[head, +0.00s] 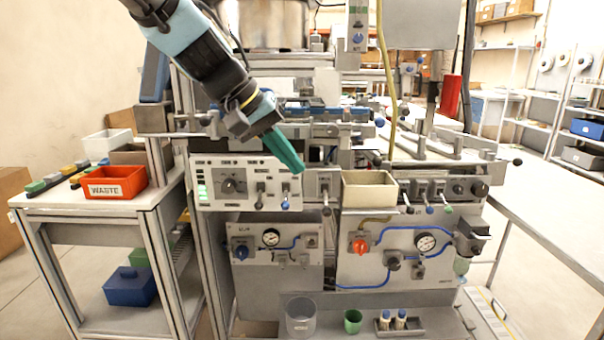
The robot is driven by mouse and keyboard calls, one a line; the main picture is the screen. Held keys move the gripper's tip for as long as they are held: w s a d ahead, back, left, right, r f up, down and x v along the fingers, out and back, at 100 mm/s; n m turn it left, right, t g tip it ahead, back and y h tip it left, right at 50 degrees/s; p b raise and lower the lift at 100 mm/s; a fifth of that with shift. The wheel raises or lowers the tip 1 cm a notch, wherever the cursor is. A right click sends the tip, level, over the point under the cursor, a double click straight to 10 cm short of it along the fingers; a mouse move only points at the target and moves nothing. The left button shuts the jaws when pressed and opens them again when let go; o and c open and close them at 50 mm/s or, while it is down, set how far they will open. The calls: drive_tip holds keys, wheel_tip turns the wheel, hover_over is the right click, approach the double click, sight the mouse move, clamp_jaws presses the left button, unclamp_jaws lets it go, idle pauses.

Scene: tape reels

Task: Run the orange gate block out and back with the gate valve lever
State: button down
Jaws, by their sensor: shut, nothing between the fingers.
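My gripper (298,169) has green fingers, shut and empty. It points down and right in front of the machine, above the right end of the white control panel (207,194). A blue-tipped lever (285,204) on that panel stands just below the fingertips, apart from them as far as I can tell. Other small levers are a dark one (260,200) to its left, one (326,207) to its right, and several right of the beige bin. I cannot read which is the gate valve lever. I cannot make out the orange gate block.
A beige bin (369,194) sits on the machine front, right of my gripper. An orange-red knob (360,246) is below it. A red WASTE bin (114,183) stands on the left side table. Cups (300,316) stand low in front. Floor is clear at right.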

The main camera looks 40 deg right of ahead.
drive_tip(key=shift+s+a+v, duration=0.15)
drive_tip(key=shift+v, duration=0.7)
drive_tip(key=shift+s+a+v, duration=0.1)
drive_tip(key=shift+s+v, duration=0.05)
drive_tip(key=shift+v, duration=0.7)
drive_tip(key=shift+s+a+v, duration=0.1)
drive_tip(key=shift+a+v, duration=0.05)
drive_tip(key=shift+v, duration=0.7)
drive_tip(key=shift+w+f, duration=0.1)
drive_tip(key=shift+f, duration=0.2)
drive_tip(key=w+a+f+n+t+y+p, duration=0.1)
drive_tip(key=w+a+f+n+y, duration=0.1)
drive_tip(key=w+a+f, duration=0.45)
drive_tip(key=w+a+f+n+t+y, duration=0.1)
drive_tip(key=w+a+f+n+t, duration=0.2)
drive_tip(key=a, duration=0.6)
drive_tip(key=a+f+n+y+p, duration=0.1)
drive_tip(key=a+f+y, duration=0.1)
drive_tip(key=a, duration=0.8)
drive_tip(key=a+f+n+y+p, duration=0.1)
drive_tip(key=a+f, duration=0.4)
drive_tip(key=a, duration=0.6)
drive_tip(key=shift+a+f+n+y, duration=0.25)
drive_tip(key=shift+n+y, duration=0.05)
drive_tip(key=shift+y, duration=0.1)
drive_tip(key=shift+w+d, duration=0.1)
drive_tip(key=shift+w, duration=0.05)
